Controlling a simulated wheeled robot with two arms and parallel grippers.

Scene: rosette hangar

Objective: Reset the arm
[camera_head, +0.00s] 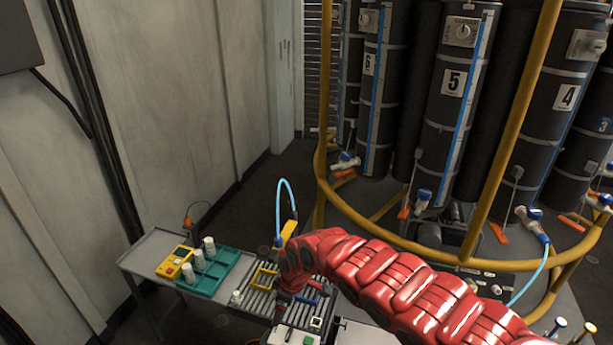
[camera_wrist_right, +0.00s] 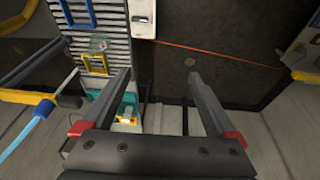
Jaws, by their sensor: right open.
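My right arm (camera_head: 400,290), red and segmented, reaches in from the right in the head view. It stretches over the right part of a grey cart. In the right wrist view my right gripper (camera_wrist_right: 158,82) has its two dark fingers wide apart with nothing between them. Below the fingers are dark floor and the slatted cart top (camera_wrist_right: 105,60) off to the left. My left arm and gripper are not seen.
A grey cart (camera_head: 150,250) carries a teal tray (camera_head: 212,285) with several white cups and a yellow device (camera_head: 174,262). A blue hose (camera_head: 288,182) arches behind the arm. Numbered black cylinders (camera_head: 457,80) stand inside a yellow rail (camera_head: 400,240). A wall is at left.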

